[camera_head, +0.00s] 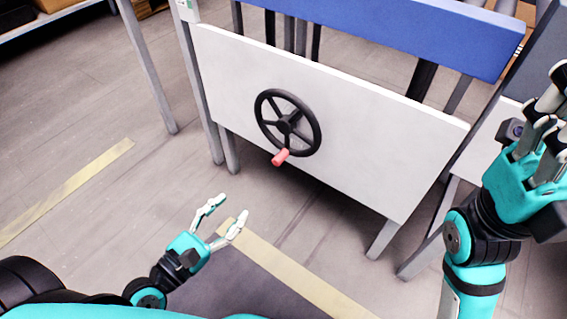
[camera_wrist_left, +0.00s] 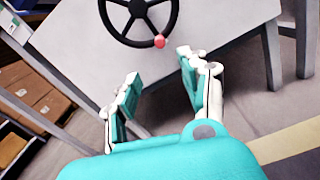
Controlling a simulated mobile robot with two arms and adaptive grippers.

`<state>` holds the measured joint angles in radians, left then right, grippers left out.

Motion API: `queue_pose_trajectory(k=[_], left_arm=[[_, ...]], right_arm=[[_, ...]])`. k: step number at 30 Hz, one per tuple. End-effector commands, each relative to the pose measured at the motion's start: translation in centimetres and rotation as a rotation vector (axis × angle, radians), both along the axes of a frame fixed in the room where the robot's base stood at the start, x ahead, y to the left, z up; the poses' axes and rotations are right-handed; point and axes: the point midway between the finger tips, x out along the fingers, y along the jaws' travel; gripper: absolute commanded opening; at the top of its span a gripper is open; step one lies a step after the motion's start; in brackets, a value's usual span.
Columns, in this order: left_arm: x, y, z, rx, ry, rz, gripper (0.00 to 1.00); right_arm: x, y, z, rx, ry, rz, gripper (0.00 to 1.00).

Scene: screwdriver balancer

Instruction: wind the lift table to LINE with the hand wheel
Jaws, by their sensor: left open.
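The black hand wheel (camera_head: 288,121) is mounted on the white front panel (camera_head: 370,146) of the lift table. Its red handle (camera_head: 281,157) sits at the bottom of the rim. The blue table top (camera_head: 390,30) is above the panel. My left gripper (camera_head: 234,205) is open and empty, below and left of the wheel, apart from it. In the left wrist view the red handle (camera_wrist_left: 160,41) shows ahead between the open fingers (camera_wrist_left: 160,65), with the wheel's top cut off. My right gripper (camera_head: 545,105) is raised at the right edge; its jaw opening is unclear. I cannot read a LINE mark.
Grey legs (camera_head: 384,239) stand under the panel. A shelf leg (camera_head: 148,70) stands at the left. Yellow tape (camera_head: 70,193) marks the floor. Cardboard boxes (camera_wrist_left: 32,92) sit on shelves in the left wrist view.

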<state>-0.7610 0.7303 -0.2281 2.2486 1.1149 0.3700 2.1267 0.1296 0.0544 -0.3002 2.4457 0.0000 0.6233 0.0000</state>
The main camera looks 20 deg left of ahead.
Motion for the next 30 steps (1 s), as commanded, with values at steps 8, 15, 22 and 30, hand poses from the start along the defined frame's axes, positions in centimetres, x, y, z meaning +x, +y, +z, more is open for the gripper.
queue_pose_trajectory(k=[8, 15, 22, 30], left_arm=[[3.6, -1.2, 0.6, -0.007, -0.012, 0.008, 0.44], [8.4, -3.0, 0.6, -0.01, -0.009, 0.006, 0.44], [12.9, -4.6, 0.3, -0.006, -0.008, 0.006, 0.44], [15.9, -5.7, 0.2, -0.003, -0.005, 0.003, 0.44]], right_arm=[[-0.1, 0.0, 0.2, 0.002, -0.003, 0.0, 0.4], [0.1, -0.1, 0.0, 0.002, 0.014, 0.001, 0.4], [0.1, -0.1, -0.4, 0.002, 0.017, 0.001, 0.4], [0.1, 0.0, -0.2, -0.002, 0.006, 0.0, 0.4]])
